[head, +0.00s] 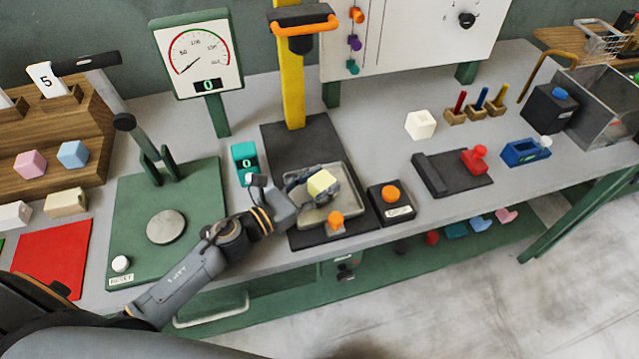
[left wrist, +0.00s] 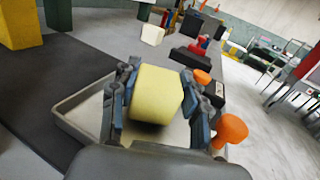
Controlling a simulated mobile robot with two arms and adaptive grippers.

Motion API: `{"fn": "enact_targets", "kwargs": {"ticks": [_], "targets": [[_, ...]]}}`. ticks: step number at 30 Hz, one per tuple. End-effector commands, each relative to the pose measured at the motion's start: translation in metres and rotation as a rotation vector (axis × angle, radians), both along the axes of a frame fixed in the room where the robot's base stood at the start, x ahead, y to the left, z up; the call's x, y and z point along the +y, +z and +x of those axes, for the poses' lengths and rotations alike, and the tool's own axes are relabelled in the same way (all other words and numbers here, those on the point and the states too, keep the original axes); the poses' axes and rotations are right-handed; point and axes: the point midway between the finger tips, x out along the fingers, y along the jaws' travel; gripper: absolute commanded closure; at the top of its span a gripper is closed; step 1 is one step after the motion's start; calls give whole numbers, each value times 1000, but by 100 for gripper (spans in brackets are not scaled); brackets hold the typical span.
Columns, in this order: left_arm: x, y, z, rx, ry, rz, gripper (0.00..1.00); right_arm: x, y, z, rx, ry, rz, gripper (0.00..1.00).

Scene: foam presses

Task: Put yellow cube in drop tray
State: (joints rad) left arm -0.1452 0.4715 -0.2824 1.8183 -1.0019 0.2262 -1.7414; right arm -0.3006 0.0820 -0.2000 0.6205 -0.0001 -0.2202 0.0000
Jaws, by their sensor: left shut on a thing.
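The yellow cube (head: 321,184) is between the fingers of my left gripper (head: 308,186), which is shut on it. In the left wrist view the yellow cube (left wrist: 156,94) fills the space between the two fingers of the left gripper (left wrist: 160,100). The grey metal drop tray (head: 338,208) lies below the cube, and its rim also shows in the left wrist view (left wrist: 78,96). The cube is over the tray. I cannot tell whether it touches the tray floor. My right gripper is not in view.
An orange knob (head: 335,218) stands at the tray's front edge. A black box with an orange button (head: 390,195) is just right of the tray. The yellow post (head: 291,90) rises behind it.

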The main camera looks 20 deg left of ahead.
Motion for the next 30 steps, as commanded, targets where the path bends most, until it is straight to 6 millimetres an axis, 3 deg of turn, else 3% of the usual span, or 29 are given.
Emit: {"fn": "enact_targets", "kwargs": {"ticks": [13,14,17,30], "targets": [[0,-9,0,-1,-1,-1,75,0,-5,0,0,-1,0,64],[0,-8,0,-1,-1,-1,52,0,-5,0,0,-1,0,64],[0,-7,0,-1,-1,-1,32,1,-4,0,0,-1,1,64],[2,-5,-3,1,0,1,31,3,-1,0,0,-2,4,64]]}}
